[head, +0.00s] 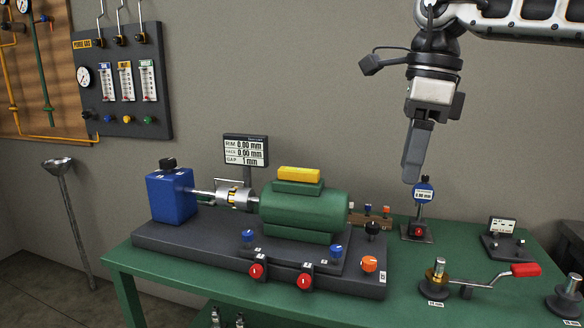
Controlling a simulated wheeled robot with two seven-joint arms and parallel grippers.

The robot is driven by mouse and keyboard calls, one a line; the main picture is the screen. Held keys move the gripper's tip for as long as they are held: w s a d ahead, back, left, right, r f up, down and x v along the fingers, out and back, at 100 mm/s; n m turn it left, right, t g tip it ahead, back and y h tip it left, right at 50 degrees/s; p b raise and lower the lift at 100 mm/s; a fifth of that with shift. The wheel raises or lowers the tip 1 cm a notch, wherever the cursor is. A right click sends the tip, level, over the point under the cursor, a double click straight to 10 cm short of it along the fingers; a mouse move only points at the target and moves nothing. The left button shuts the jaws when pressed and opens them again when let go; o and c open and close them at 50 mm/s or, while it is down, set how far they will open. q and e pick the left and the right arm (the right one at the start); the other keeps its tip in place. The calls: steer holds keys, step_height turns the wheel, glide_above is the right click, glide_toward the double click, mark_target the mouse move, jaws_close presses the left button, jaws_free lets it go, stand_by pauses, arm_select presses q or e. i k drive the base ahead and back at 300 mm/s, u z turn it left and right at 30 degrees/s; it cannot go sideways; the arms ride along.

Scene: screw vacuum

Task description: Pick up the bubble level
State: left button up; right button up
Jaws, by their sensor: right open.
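The bubble level appears to be the small yellow block (299,174) lying flat on top of the green motor housing (305,205). My right gripper (411,168) hangs from the upper right with its fingers pointing down. It is open and empty, to the right of the yellow block and apart from it, above the right part of the bench. The fingers are seen nearly edge-on, so the gap between them is hard to see. My left gripper is out of view.
A blue unit (172,197) and shaft join the motor on a dark base (200,245) with red and blue knobs. A display (246,150) stands behind. A dial gauge stand (420,205) is below my right gripper. A red-handled crank (490,277) lies right on the green bench (440,250).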

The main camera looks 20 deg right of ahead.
mark_target(286, 173)
steer(key=i, duration=1.3)
